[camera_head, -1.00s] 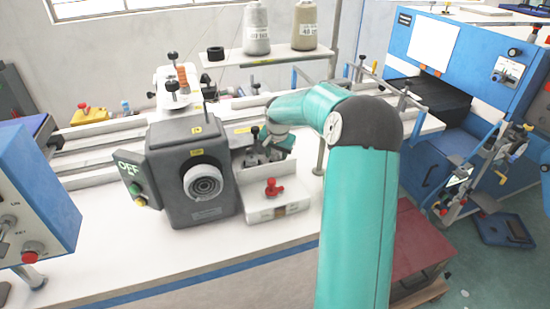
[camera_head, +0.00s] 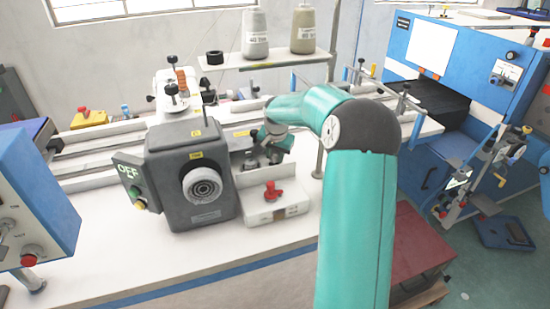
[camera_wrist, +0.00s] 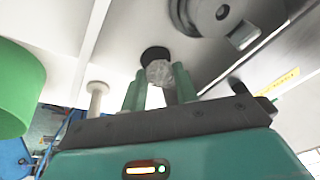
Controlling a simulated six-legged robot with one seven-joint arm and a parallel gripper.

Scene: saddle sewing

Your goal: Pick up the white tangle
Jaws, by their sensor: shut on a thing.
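The white tangle (camera_wrist: 160,72) is a small, rough, whitish-grey lump in the wrist view. It sits between the green fingers of my gripper (camera_wrist: 158,84), which is shut on it. Just above the tangle in that picture is a dark round opening (camera_wrist: 155,54) in a pale surface. In the head view my gripper (camera_head: 253,161) is low, just right of the dark grey machine housing (camera_head: 190,178) and behind the small white block with a red knob (camera_head: 272,191). The tangle cannot be made out in the head view.
A shelf with two thread spools (camera_head: 255,34) stands behind my arm. A blue control box (camera_head: 36,205) is at the left and a large blue machine (camera_head: 460,75) at the right. The front of the white table (camera_head: 120,255) is clear.

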